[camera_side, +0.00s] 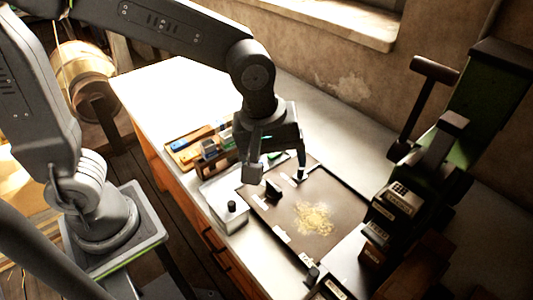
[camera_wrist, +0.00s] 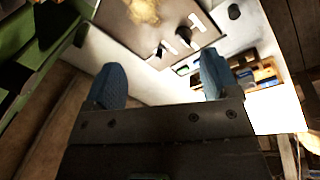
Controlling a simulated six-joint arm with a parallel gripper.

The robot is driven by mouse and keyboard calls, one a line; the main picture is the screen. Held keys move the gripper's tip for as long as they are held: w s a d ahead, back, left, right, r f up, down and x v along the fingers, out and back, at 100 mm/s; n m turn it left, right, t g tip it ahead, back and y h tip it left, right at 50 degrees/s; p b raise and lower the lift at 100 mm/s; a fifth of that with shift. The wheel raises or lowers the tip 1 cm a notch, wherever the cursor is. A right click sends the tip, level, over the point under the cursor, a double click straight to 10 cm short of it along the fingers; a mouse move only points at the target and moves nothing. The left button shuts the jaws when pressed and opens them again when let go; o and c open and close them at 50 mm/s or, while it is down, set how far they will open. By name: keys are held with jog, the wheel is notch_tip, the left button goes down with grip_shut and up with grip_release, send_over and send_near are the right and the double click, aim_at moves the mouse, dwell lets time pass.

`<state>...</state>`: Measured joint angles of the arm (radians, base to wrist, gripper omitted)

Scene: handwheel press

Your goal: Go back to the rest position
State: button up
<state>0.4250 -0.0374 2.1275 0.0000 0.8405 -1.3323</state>
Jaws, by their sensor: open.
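My gripper (camera_side: 276,176) hangs over the workbench in the side view, above the back edge of a dark flat board (camera_side: 335,195). Its two fingers point down and stand apart, with nothing seen between them. In the wrist view my gripper (camera_wrist: 162,78) shows two blue-padded fingertips spread wide and empty. The board and a small yellowish pile (camera_wrist: 143,10) on it lie beyond the fingers there. The gap between fingertips and board is hard to judge.
A green press (camera_side: 490,100) with dark levers and labelled blocks (camera_side: 403,198) stands at the right. A yellowish pile (camera_side: 314,218) and a small dark upright piece (camera_side: 273,190) are on the board. A white box with a black knob (camera_side: 231,207) and a wooden rack (camera_side: 190,152) stand left.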

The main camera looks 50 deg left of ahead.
jog(key=s+a+r+m+t, duration=0.1)
jog(key=s+a+r+m, duration=0.1)
jog(key=s+a+m, duration=0.2)
jog(key=s+a+r+m+t+y, duration=0.1)
jog(key=s+a+r+m+t, duration=0.1)
jog(key=s+a+m, duration=0.3)
jog(key=a+r+m, duration=0.1)
jog(key=a, duration=0.3)
jog(key=shift+a+r, duration=0.2)
jog(key=shift+a, duration=0.2)
jog(key=shift+w, duration=0.1)
jog(key=shift+c, duration=0.4)
dwell(0.8)
